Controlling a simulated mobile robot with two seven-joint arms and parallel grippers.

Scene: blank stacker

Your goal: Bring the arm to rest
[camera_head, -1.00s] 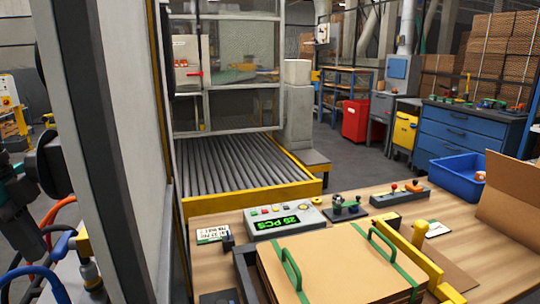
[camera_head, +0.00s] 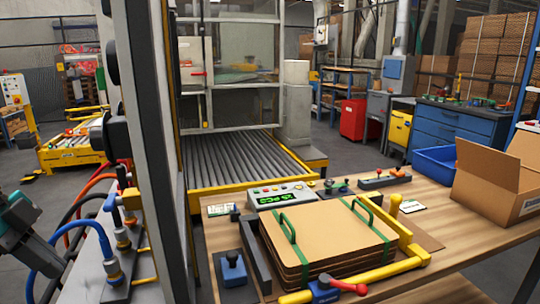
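My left gripper (camera_head: 32,252) is at the far left edge of the head view, dark grey and partly cut off by the frame. It hangs low, left of the blue, black and orange hoses and apart from the worktable (camera_head: 460,232). Nothing can be made out in it, and its fingers are not clear enough to tell whether they are open or shut. My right gripper is not in view. On the worktable lies a stack of brown cardboard blanks (camera_head: 335,232) with green straps and handles, inside a yellow and dark frame.
A grey post (camera_head: 160,170) stands between my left gripper and the table. Hose fittings (camera_head: 118,268) are close beside the gripper. A control box (camera_head: 282,196), blue bin (camera_head: 437,166) and open carton (camera_head: 500,180) are on the table. A roller conveyor (camera_head: 235,160) is behind.

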